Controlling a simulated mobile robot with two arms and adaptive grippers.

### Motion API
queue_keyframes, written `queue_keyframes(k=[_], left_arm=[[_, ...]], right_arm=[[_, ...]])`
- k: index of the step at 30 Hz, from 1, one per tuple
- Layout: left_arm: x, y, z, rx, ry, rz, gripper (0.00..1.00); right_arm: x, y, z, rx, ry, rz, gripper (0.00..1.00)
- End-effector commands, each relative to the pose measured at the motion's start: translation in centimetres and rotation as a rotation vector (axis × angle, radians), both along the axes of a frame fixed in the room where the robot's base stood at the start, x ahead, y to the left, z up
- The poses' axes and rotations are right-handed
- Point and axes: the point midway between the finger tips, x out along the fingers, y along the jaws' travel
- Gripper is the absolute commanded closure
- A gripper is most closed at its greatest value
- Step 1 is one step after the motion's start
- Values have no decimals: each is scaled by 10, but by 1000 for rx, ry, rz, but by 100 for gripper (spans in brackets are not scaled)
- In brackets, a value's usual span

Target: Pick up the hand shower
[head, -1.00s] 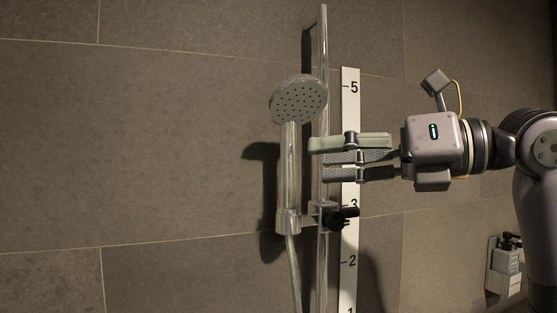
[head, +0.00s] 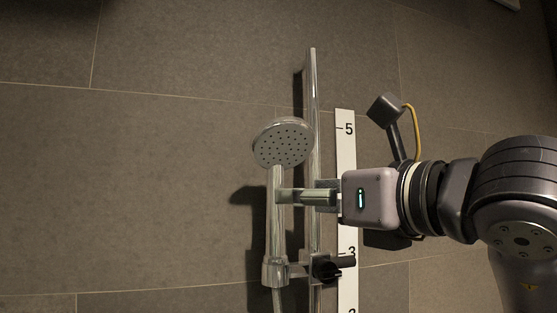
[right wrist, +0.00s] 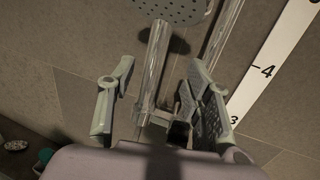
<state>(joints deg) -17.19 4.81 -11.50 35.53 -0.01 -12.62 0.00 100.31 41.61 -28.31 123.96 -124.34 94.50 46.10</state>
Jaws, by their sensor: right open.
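The chrome hand shower (head: 277,215) stands upright in its holder (head: 305,269), with its round, perforated head at the top. In the right wrist view, its handle (right wrist: 152,70) rises between my spread fingers. My right gripper (head: 288,197) comes in from the right, its fingers at the handle's upper half, below the shower head. It also shows in the right wrist view (right wrist: 160,75), open, with one finger on each side of the handle and gaps visible. The handle stays seated in the holder. My left gripper is not in view.
A vertical chrome rail (head: 313,95) stands just right of the handle, close to my right fingers. A black knob (head: 328,268) sits on the holder below. A white numbered strip (head: 346,155) runs behind. The tiled wall left of the shower is clear.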

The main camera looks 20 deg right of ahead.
Motion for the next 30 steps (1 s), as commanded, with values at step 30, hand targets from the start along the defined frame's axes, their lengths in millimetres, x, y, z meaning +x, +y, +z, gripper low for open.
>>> queue_keyframes(k=[30], left_arm=[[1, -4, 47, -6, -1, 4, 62]], right_arm=[[72, 27, 2, 1, 1, 3, 57]])
